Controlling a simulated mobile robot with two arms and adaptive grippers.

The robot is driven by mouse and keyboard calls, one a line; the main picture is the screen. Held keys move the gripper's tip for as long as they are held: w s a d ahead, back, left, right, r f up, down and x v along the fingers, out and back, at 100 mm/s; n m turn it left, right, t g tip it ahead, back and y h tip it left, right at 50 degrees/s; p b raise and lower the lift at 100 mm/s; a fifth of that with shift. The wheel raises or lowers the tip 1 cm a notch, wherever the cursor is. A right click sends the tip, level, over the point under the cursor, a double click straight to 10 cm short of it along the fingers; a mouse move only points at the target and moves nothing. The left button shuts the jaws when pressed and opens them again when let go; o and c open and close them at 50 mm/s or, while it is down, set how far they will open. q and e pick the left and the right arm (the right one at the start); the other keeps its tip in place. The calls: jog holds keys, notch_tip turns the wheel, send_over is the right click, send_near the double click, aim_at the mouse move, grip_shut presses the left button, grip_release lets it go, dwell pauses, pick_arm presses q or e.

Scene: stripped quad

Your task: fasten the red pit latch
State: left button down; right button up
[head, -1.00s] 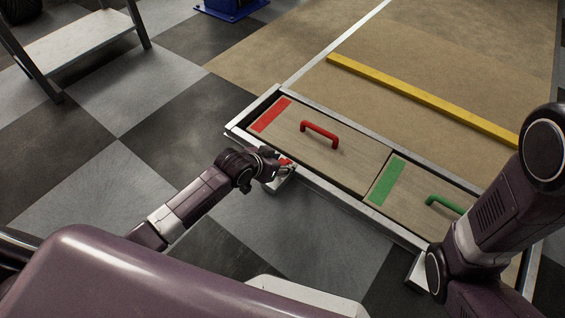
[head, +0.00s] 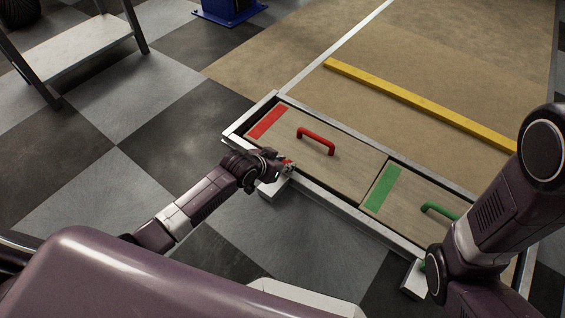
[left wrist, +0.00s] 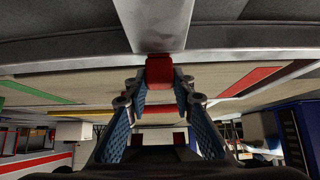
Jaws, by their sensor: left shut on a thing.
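The red pit latch is a small red piece (head: 289,163) on the near metal rim of the pit, close to its left corner. In the left wrist view its red block (left wrist: 160,71) sits between the fingertips, under a grey metal bar. My left gripper (head: 284,167) is shut on it and hides most of it in the head view. The wooden cover with the red strip (head: 267,122) and red handle (head: 316,139) lies in the pit frame just beyond. My right gripper is out of view; only its arm shows at right.
A second cover with a green strip (head: 382,188) and green handle (head: 439,210) lies to the right. A yellow bar (head: 420,103) lies on the brown floor beyond. A step stool (head: 78,50) stands at upper left.

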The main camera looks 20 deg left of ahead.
pick_arm(q)
jog(key=shift+w+r, duration=0.1)
jog(key=shift+w, duration=0.1)
jog(key=c, duration=1.6)
grip_release()
jog(key=shift+d, duration=0.15)
jog(key=v, duration=1.2)
